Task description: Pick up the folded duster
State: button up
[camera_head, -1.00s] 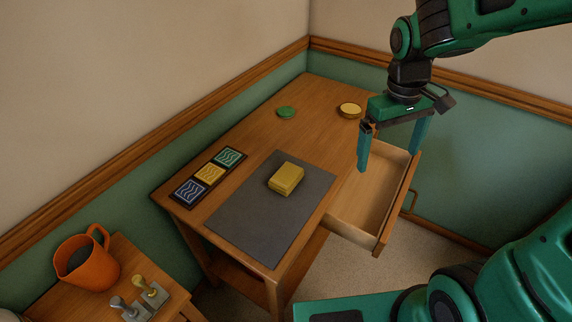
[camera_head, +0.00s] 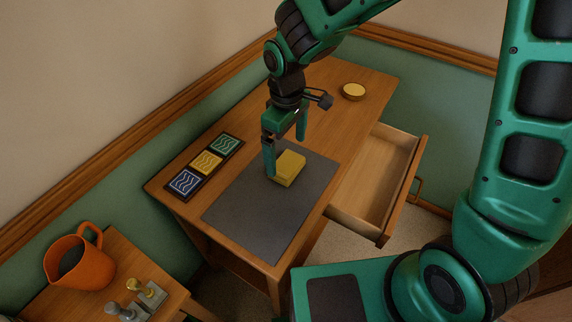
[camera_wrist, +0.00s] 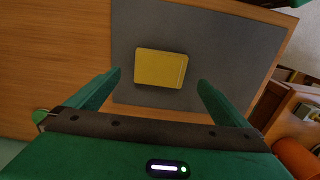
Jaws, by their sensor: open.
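The folded duster (camera_head: 289,169) is a yellow folded cloth lying on a dark grey mat (camera_head: 250,215) on the wooden table. It also shows in the wrist view (camera_wrist: 160,68), ahead of and between my fingers. My gripper (camera_head: 286,156) is open and empty, pointing down above the duster. In the head view its left finger overlaps the duster's left edge. In the wrist view the fingertips stand apart on either side, short of the duster. I cannot tell any contact.
A dark strip with blue, yellow and green wavy tiles (camera_head: 207,162) lies left of the mat. A round yellow-topped tin (camera_head: 353,91) sits at the back. An open empty drawer (camera_head: 372,185) juts out at right.

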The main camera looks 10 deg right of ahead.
aim_at(286, 162)
jog(key=shift+w+a+f, duration=0.1)
jog(key=shift+w+f, duration=0.05)
jog(key=shift+f, duration=2.45)
jog(key=c, duration=1.1)
